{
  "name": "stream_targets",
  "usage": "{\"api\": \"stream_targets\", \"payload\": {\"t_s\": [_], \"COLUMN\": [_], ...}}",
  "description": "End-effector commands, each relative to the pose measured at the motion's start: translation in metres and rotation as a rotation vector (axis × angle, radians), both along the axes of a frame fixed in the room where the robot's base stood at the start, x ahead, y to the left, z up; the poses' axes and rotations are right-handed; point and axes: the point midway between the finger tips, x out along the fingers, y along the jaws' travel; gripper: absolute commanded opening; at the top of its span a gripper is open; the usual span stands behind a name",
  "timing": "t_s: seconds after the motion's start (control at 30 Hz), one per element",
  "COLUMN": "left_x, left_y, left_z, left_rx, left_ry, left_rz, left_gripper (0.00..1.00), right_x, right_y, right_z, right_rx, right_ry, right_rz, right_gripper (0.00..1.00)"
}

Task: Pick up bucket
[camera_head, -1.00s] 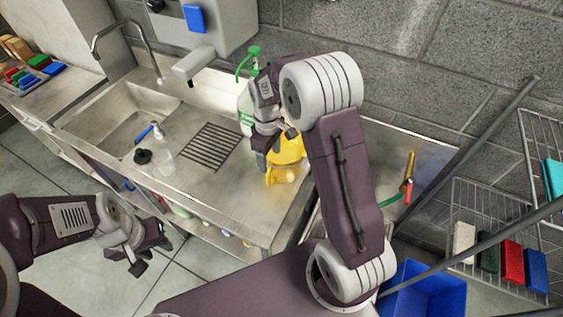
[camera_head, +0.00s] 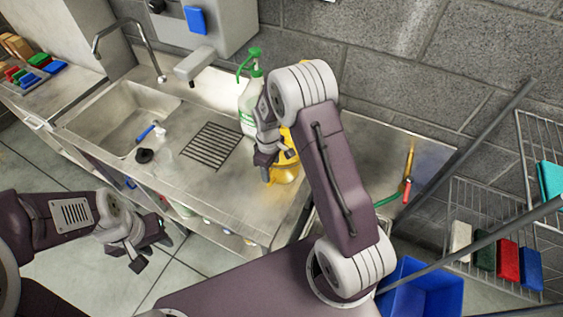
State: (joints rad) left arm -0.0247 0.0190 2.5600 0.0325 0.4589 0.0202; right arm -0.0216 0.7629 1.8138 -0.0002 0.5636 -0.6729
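A yellow bucket-like object (camera_head: 285,175) stands on the metal counter, largely hidden behind my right arm and gripper. My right gripper (camera_head: 276,165) is at its left front side with its fingers apart. Whether they touch the yellow object is hard to tell. My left gripper (camera_head: 151,256) is open and empty over the floor in front of the counter, far from the yellow object.
A sink (camera_head: 118,118) and drain grille (camera_head: 211,145) lie to the left. A blue bin (camera_head: 425,290) and wire rack (camera_head: 480,205) are at the right.

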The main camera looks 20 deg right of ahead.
Motion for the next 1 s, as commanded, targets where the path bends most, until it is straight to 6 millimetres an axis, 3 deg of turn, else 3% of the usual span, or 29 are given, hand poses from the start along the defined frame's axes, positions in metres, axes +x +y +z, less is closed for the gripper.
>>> {"api": "stream_targets", "payload": {"t_s": [0.03,0.1,0.57,1.0], "left_x": [0.000,0.000,0.000,0.000], "left_y": [0.000,0.000,0.000,0.000], "left_z": [0.000,0.000,-0.001,-0.010], "left_rx": [0.000,0.000,0.000,0.000], "left_ry": [0.000,0.000,0.000,0.000], "left_rz": [0.000,0.000,0.000,0.000], "left_gripper": [0.37,0.37,0.37,0.37], "right_x": [0.000,0.000,0.000,0.002], "right_y": [0.000,0.000,0.000,0.000], "right_z": [0.000,0.000,0.004,0.043], "right_rx": [0.000,0.000,0.000,0.000], "right_ry": [0.001,0.001,0.000,-0.006], "right_rz": [-0.001,-0.001,0.000,0.000], "right_gripper": [0.11,0.00,0.00,0.00]}}
